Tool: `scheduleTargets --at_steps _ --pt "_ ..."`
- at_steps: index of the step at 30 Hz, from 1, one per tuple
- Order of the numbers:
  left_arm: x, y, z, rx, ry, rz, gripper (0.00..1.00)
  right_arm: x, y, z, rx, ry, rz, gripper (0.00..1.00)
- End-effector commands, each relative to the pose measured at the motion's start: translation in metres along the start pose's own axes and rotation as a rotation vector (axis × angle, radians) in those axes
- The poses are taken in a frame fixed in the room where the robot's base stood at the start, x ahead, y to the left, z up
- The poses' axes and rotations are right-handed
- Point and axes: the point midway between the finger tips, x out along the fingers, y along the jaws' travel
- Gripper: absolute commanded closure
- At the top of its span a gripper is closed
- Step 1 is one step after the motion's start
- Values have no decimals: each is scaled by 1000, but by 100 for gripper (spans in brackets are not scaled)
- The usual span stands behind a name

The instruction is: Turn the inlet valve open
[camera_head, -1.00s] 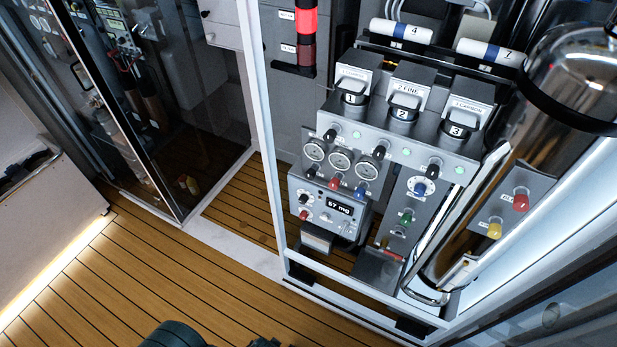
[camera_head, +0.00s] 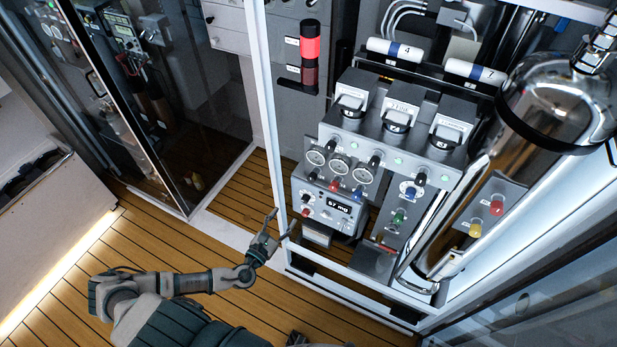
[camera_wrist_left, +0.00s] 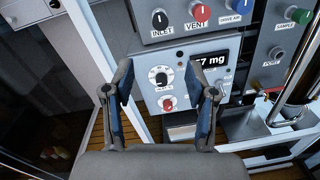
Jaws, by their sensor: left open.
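The inlet valve is a small black knob (camera_wrist_left: 159,19) above the label INLET in the left wrist view, at the top. In the head view the black inlet knob (camera_head: 313,175) is at the left end of the knob row, under the gauges. My left gripper (camera_head: 281,225) is open and empty, in front of the lower left of the panel, below and left of the inlet knob. In the left wrist view its two fingers (camera_wrist_left: 167,80) are spread wide, with the lower control box between them. They are apart from the knob.
A red VENT knob (camera_wrist_left: 201,14) is right of the inlet, then a blue DRIVE AIR knob (camera_wrist_left: 234,6). Below is a box with a display (camera_head: 339,205). A white frame post (camera_head: 270,120) stands left of the panel. A large glass cylinder (camera_head: 480,190) stands at the right.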

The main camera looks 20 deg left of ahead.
Motion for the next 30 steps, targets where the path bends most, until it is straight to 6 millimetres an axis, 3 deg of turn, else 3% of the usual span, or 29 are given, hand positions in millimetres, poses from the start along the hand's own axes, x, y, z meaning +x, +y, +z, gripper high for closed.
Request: scheduleTargets --at_steps 5,21,30 --pt "23 1 2 10 -9 0 43 -2 0 0 0 1 1 100" --pt "145 2 1 5 -5 2 43 -12 0 -2 0 1 2 100" --pt "171 2 0 5 -3 0 43 -12 -1 -2 1 1 1 100"
